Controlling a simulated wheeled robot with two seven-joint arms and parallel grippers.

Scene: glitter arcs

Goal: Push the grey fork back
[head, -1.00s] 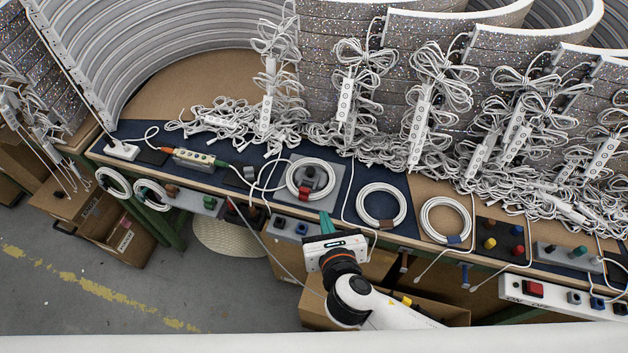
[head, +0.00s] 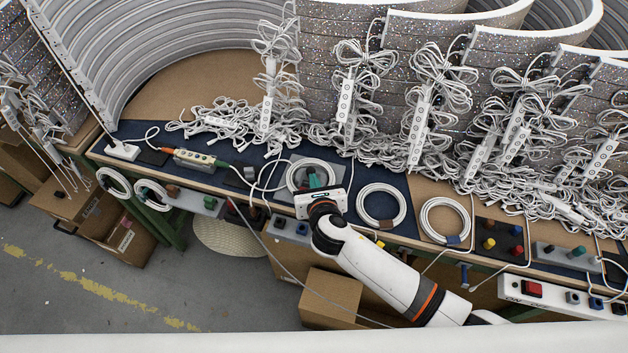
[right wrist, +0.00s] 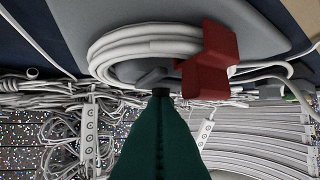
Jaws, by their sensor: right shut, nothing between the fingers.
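The grey fork (right wrist: 152,77) shows in the right wrist view as a small grey piece inside a coil of white cable (right wrist: 125,50), on a grey plate (right wrist: 215,22). In the head view my right gripper and hand largely hide it. My right gripper (right wrist: 161,93) has green fingers, shut and empty. Its tip is right at the fork in the wrist view; I cannot tell whether they touch. In the head view the right gripper (head: 316,180) reaches over the front of the coil (head: 291,177). My left gripper is not in view.
A red block (right wrist: 208,60) sits at the coil's edge, close beside the fingers. Another cable coil (head: 381,204) lies to the right on the bench. Tangled white cables and power strips (head: 345,105) stand behind. A grey power box (head: 194,158) lies to the left.

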